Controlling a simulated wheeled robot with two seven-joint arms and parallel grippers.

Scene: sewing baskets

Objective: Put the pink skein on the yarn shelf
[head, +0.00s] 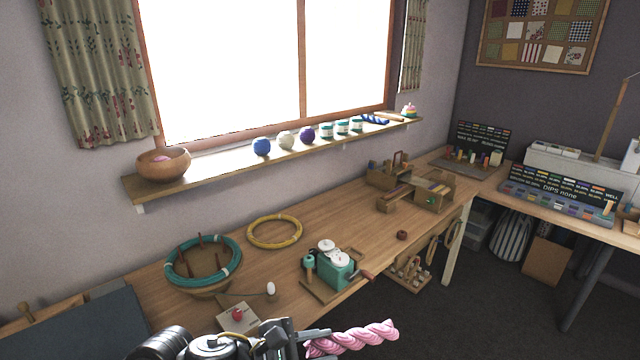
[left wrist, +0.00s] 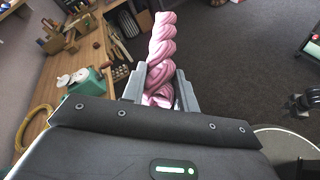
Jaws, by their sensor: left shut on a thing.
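The pink skein (head: 362,338) is a twisted hank of yarn at the bottom of the head view. My left gripper (head: 308,342) is shut on one end of it, and the rest sticks out to the right, in front of the workbench. In the left wrist view the skein (left wrist: 162,58) stands out between the two grey fingers of my left gripper (left wrist: 160,92). The yarn shelf (head: 225,160) is the long wooden ledge under the window, beyond the workbench.
On the shelf stand a wooden bowl (head: 163,172), yarn balls (head: 286,140), small jars (head: 342,127) and a blue skein (head: 374,119). Bare shelf shows between bowl and balls. The workbench below holds a teal hoop (head: 232,262), a yellow ring (head: 274,245) and a green winder (head: 338,272).

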